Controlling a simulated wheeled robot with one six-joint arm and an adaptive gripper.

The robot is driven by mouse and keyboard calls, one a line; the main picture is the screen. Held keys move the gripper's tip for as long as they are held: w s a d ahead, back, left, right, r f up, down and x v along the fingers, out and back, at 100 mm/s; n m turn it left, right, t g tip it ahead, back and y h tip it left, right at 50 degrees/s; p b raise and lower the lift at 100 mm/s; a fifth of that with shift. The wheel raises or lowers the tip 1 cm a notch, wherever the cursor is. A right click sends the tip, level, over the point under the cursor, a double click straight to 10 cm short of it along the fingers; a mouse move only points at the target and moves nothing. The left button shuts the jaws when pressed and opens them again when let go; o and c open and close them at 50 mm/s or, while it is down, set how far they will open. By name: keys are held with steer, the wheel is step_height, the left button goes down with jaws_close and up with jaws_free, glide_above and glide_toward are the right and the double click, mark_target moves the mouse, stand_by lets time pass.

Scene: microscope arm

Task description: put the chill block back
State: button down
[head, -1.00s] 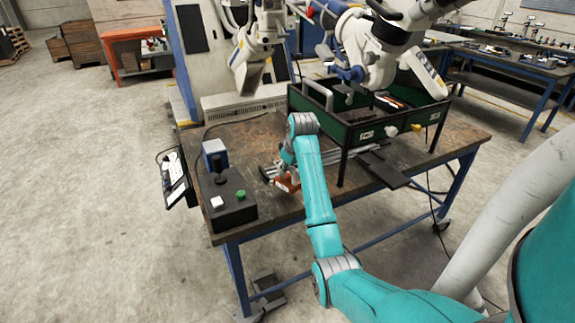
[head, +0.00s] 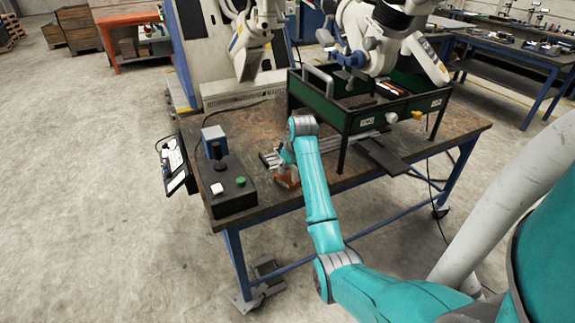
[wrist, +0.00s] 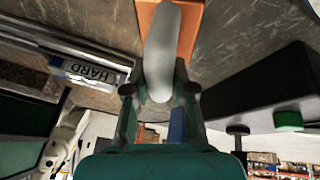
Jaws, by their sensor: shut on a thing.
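The chill block appears to be the copper-orange block (head: 288,179) at the front of the workbench, between the control box and the green-sided case. In the wrist view the block (wrist: 192,28) shows at the top, behind a pale rounded grip. My gripper (head: 284,165) is above the block, and in the wrist view its two fingers (wrist: 160,92) are closed on the pale grip. I cannot tell whether the block touches the bench. A metal fixture (head: 268,158) lies just behind; in the wrist view a plate marked HARD (wrist: 90,72) is left of the block.
The black control box (head: 230,190) with a green button stands left of the block. The green-sided case (head: 365,122) stands on legs to the right, with a dark flat bar (head: 385,157) by it. The white robot arm (head: 375,45) hangs over the case.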

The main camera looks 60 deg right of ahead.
steer(key=c, duration=1)
jaws_free()
steer(key=shift+o, duration=0.2)
steer(key=v, duration=1.2)
